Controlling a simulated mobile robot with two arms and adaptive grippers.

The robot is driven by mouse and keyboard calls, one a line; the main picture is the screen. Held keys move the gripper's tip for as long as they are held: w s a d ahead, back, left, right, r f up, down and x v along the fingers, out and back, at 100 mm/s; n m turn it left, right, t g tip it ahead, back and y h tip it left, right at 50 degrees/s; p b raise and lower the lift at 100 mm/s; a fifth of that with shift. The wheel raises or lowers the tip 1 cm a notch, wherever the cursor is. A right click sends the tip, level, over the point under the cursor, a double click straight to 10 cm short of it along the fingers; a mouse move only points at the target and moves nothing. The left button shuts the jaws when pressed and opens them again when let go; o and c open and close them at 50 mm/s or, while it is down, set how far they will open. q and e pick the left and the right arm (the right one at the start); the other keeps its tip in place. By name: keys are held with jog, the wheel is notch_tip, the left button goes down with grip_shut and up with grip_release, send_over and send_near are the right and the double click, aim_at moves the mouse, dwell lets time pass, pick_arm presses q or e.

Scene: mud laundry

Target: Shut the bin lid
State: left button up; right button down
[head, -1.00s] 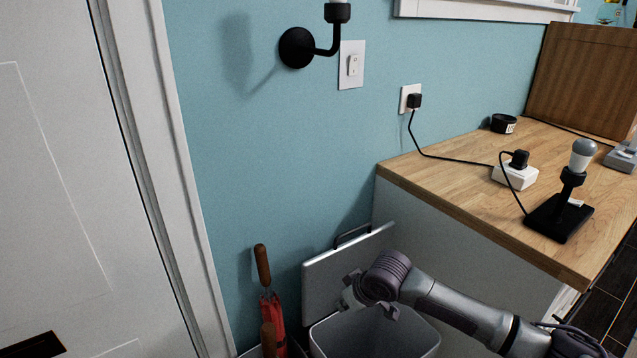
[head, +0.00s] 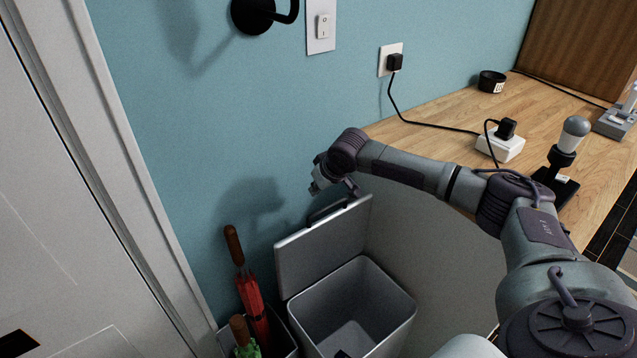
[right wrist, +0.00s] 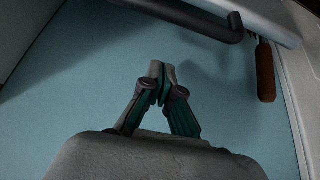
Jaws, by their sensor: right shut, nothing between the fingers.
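The grey bin (head: 400,318) stands by the wall with its mouth open. Its lid (head: 318,248) is raised, standing nearly upright at the back of the bin near the blue wall. A dark bar handle (head: 328,209) sits along the lid's upper edge; a dark bar, apparently this handle, also shows at the top of the right wrist view (right wrist: 190,18). My right gripper (head: 314,189) is shut and empty, just above the lid's top edge near the wall, apart from the handle. Its closed fingertips show in the right wrist view (right wrist: 163,73). My left gripper is not in view.
A holder left of the bin contains a red umbrella (head: 252,308) and another wooden-handled item (head: 240,330). A wooden counter (head: 440,115) with a white power block (head: 500,147) and lamp (head: 574,135) lies to the right. A white door (head: 60,240) is at left.

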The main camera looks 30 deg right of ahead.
jog(key=s, duration=0.1)
jog(key=s+f, duration=0.1)
jog(key=s, duration=0.1)
jog(key=shift+s+d+f+p, duration=0.1)
jog(key=shift+s+f+p, duration=0.1)
jog(key=shift+f+p, duration=0.2)
